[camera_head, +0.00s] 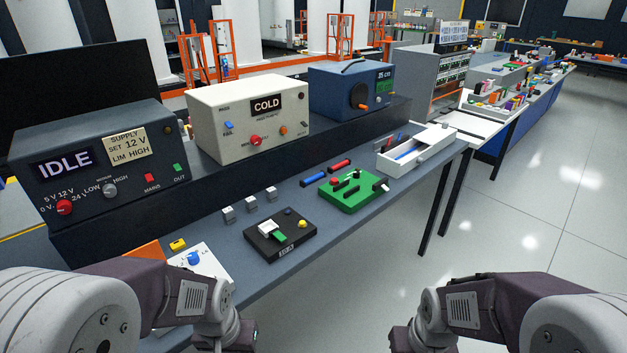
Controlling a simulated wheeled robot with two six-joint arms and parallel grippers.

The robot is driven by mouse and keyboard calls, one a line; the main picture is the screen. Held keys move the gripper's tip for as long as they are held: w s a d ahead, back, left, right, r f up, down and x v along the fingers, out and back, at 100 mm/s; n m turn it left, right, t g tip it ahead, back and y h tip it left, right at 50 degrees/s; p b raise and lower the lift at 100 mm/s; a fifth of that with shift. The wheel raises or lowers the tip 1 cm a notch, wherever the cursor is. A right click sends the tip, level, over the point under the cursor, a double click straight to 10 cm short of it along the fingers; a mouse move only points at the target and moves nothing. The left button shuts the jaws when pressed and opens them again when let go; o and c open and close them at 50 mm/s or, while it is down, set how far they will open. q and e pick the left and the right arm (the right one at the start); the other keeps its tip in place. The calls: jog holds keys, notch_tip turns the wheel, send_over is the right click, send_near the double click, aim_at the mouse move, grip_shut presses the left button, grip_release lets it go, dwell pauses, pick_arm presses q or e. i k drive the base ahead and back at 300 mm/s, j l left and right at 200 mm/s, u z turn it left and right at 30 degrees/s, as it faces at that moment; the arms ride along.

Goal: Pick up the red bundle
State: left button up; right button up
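A small red bundle (340,165) lies on the grey bench, behind the green board (352,191). A similar blue bundle (314,179) lies just left of it, in line with it. Nothing touches the red bundle. My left arm comes in at the bottom left and my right arm at the bottom right. Both arms run out of the picture at the lower edge, so neither gripper shows. Both visible arm parts are well in front of the red bundle.
The bench holds a power supply (92,165), a white COLD box (250,118) and a blue box (350,92) along the back. A black board (280,234), several small grey blocks and a white open tray (416,148) surround the bundles. Open floor lies right.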

aim_at(347, 162)
jog(key=i+l+u, duration=0.2)
jog(key=l+u, duration=0.15)
jog(key=i+l+u, duration=0.15)
jog(key=l+u, duration=0.2)
jog(key=l, duration=0.2)
jog(key=i+l+u, duration=0.1)
jog(key=l+u, duration=0.2)
jog(key=l, duration=0.2)
jog(key=l+u, duration=0.35)
jog(key=l, duration=0.2)
